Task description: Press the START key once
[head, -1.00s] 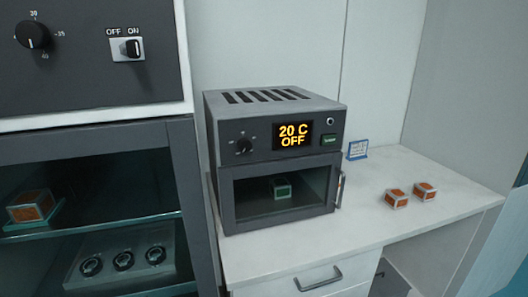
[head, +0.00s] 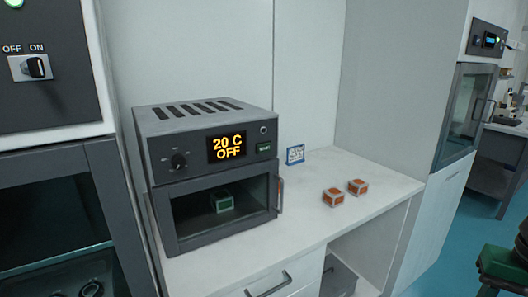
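A grey benchtop oven (head: 165,225) stands on the white counter. Its display (head: 227,147) reads "20 C OFF" in yellow. A round dial (head: 179,161) is left of the display. The oven's glass door is shut, and a small green-sided block (head: 222,202) is visible inside. My gripper is not recognisable in view.
A dark, green-topped object (head: 503,264) is at lower right.

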